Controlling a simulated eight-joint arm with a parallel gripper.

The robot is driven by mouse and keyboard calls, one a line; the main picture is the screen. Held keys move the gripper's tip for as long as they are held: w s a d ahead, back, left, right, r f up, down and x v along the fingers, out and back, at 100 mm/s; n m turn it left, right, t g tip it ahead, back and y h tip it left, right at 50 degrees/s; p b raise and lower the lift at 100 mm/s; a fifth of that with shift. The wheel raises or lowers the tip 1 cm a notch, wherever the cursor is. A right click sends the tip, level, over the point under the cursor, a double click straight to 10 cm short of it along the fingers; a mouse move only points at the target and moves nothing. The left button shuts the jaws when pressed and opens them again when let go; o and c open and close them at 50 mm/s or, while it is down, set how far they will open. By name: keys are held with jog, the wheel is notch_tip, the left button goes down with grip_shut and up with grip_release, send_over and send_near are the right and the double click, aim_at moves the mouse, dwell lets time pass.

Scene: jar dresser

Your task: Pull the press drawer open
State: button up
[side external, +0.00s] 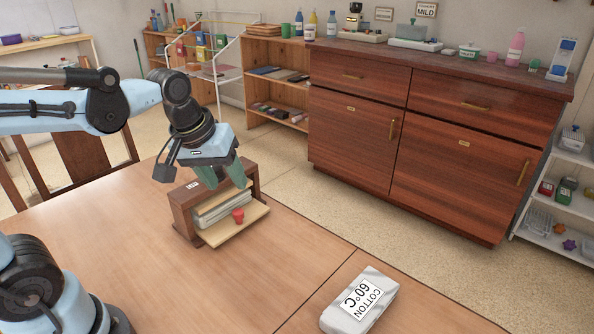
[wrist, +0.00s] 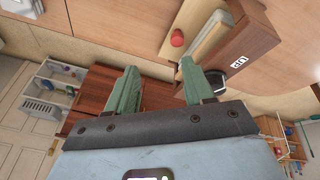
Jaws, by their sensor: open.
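The press (side external: 186,214) is a small dark wooden box on the table, with a pale front and pale layers inside. A pale board (side external: 240,228) juts from its front, and a red knob (side external: 237,215) shows there. How far the drawer is out is unclear. My gripper (side external: 227,185) is above the press, its green fingers pointing down. In the wrist view the fingers of my gripper (wrist: 157,78) are apart with nothing between them. The red knob (wrist: 177,38) lies beyond the fingertips, apart from them, and the press (wrist: 250,45) is at upper right.
The wooden table (side external: 110,265) is mostly clear around the press. A wooden chair (side external: 85,160) stands at the left, and a brown dresser (side external: 430,140) stands across the floor.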

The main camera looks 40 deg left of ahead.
aim_at(238, 211)
jog(key=w+a+n+g, duration=0.4)
jog(key=w+n, duration=0.1)
jog(key=n, duration=0.4)
jog(key=f, duration=1.2)
jog(key=shift+s+d+f, duration=0.2)
jog(key=shift+f, duration=0.2)
grip_shut()
